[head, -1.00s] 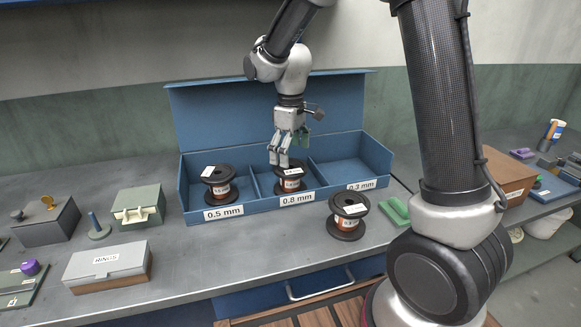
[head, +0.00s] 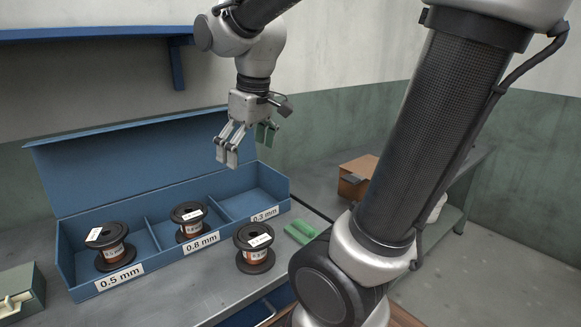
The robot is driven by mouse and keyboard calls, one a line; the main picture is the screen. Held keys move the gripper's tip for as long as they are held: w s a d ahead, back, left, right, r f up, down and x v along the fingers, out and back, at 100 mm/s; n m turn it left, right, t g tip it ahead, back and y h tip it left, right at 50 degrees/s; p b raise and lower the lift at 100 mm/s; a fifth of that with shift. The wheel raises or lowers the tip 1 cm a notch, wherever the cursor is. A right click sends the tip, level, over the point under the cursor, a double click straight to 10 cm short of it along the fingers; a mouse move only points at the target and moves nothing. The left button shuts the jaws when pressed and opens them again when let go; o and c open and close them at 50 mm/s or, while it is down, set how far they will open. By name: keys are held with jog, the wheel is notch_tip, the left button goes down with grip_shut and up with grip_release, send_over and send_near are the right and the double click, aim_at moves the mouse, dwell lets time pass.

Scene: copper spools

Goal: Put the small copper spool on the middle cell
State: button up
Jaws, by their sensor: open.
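A blue three-cell box (head: 69,264) stands on the bench, its cells labelled 0.5 mm, 0.8 mm and 0.3 mm. A copper spool with black flanges (head: 191,231) stands in the middle cell, the one labelled 0.8 mm. Another spool (head: 111,256) stands in the left 0.5 mm cell. A third spool (head: 255,255) stands on the bench in front of the right part of the box. The 0.3 mm cell is empty. My gripper (head: 226,162) is open and empty, above the box and clear of the spools.
A green block (head: 301,232) lies on the bench right of the third spool. A brown box (head: 357,178) stands farther back right. A grey-green box (head: 20,292) is at the lower left. My arm covers part of the right side.

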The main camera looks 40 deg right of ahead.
jog(key=s+d+f+m+t, duration=0.1)
jog(key=s+d+m, duration=0.2)
jog(key=s, duration=0.8)
jog(key=shift+d+m+t, duration=0.3)
jog(key=shift+d, duration=0.25)
